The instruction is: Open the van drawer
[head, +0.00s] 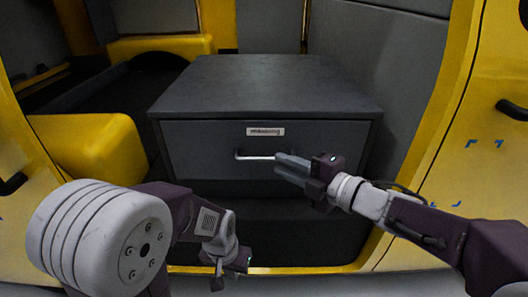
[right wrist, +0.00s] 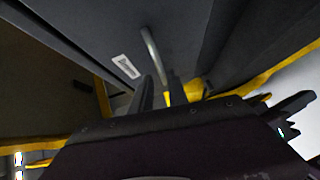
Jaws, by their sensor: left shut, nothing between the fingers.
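The drawer (head: 205,143) is the dark grey front of a box-shaped cabinet inside the van. It looks closed, flush with the cabinet. A thin metal bar handle (head: 252,157) runs level across it below a white label. My right gripper (head: 281,164) is at the handle's right end, which its fingers partly cover. In the right wrist view its fingers (right wrist: 160,92) stand apart, with the handle (right wrist: 150,48) reaching down toward the gap between them. I cannot tell whether they touch it. My left gripper (head: 222,276) hangs low in front of the van, shut and empty.
The label (head: 265,131) is above the handle. The cabinet top (head: 265,85) is bare. Yellow door frames (head: 440,130) stand to the right and left, with a yellow wheel arch (head: 85,150) left of the cabinet. The space before the drawer is free apart from my arms.

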